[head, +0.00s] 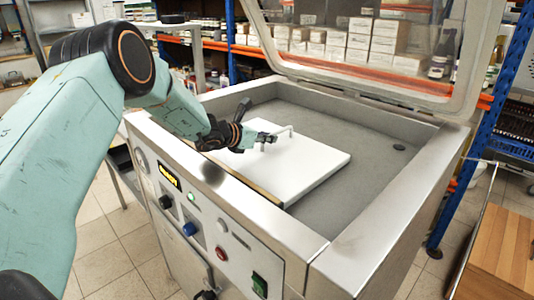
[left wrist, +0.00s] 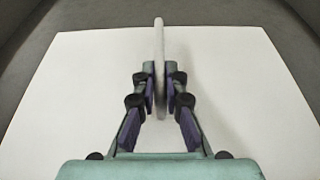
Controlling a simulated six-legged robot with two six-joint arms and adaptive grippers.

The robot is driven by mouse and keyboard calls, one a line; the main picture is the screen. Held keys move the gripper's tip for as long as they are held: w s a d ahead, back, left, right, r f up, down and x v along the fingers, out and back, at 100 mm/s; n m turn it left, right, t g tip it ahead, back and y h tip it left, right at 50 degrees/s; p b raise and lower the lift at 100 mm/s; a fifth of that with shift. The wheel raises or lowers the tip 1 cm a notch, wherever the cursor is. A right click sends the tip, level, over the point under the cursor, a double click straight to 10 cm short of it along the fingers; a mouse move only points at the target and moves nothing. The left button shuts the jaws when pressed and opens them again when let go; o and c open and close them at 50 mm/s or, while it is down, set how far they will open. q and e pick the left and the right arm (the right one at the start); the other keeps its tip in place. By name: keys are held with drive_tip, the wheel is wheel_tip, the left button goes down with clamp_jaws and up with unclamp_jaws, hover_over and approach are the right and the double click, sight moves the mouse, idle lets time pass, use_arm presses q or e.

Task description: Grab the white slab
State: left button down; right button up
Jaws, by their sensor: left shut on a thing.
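The white slab (head: 310,168) lies flat in the open chamber of a steel machine, towards its left side. A thin pale upright handle (head: 287,130) stands on its top. My left gripper (head: 268,138) reaches in from the left, low over the slab, and is shut on the handle. In the left wrist view, the gripper's two dark pads (left wrist: 160,88) press on the handle from both sides, with the slab (left wrist: 75,95) spread out beneath. Whether the slab touches the chamber floor all round is hard to tell. My right gripper is not in view.
The steel machine (head: 365,238) has raised walls around the chamber and a clear lid (head: 375,45) tilted open at the back. Its front panel carries knobs and a lit display. Free chamber floor (head: 385,135) lies right of the slab. A wooden surface (head: 500,250) stands at the right.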

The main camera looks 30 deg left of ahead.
use_arm(q)
drive_tip(key=shift+r, duration=0.1)
drive_tip(key=shift+w+r, duration=0.15)
drive_tip(key=shift+r, duration=0.1)
